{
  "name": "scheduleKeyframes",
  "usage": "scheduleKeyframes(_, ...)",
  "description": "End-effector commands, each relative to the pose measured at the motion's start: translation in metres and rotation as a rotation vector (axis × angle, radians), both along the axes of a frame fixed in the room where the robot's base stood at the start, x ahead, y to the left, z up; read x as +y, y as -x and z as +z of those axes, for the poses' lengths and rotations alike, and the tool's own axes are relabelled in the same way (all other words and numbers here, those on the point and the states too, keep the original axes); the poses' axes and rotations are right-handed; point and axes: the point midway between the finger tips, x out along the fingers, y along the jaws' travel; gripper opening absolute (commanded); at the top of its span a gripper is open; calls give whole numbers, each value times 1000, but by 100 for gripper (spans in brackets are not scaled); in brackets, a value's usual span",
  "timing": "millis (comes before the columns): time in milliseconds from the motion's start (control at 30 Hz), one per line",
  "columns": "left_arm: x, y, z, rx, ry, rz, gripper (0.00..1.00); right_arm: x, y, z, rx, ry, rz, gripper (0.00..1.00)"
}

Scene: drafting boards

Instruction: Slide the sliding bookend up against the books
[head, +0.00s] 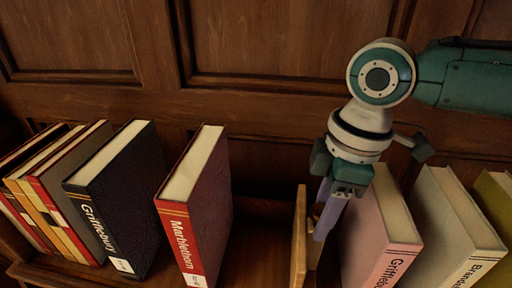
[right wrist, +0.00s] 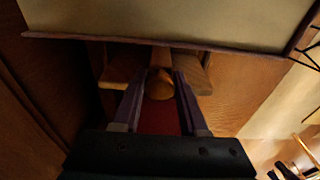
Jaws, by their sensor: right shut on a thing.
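The sliding bookend (head: 299,241) is an upright light wooden panel in the middle right of the head view. My right gripper (head: 326,215) reaches down just right of the panel and is shut on its wooden knob. In the right wrist view the rounded knob (right wrist: 160,84) sits between the two fingers of the gripper (right wrist: 160,100). The nearest book to the left is the dark red Marblethorn book (head: 205,215); a clear gap separates it from the panel. A pink book (head: 378,235) stands close to the right of the gripper. My left gripper is not in view.
A dark blue book (head: 120,200) and several thinner books (head: 60,190) stand further left on the wooden shelf (head: 262,215). A grey-white book (head: 455,225) and an olive one (head: 497,195) stand at the right. Wood panelling (head: 270,40) rises behind.

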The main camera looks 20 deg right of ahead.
Motion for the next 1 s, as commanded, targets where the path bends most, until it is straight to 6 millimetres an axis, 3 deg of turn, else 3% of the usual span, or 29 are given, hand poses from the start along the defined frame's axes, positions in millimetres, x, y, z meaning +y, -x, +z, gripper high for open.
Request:
scheduleKeyframes(433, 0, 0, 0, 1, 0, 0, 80, 1, -1, 0, 0, 0, 0, 0)
scheduleKeyframes(1000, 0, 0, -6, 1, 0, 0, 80, 35, -21, -1, -2, -3, 0, 0)
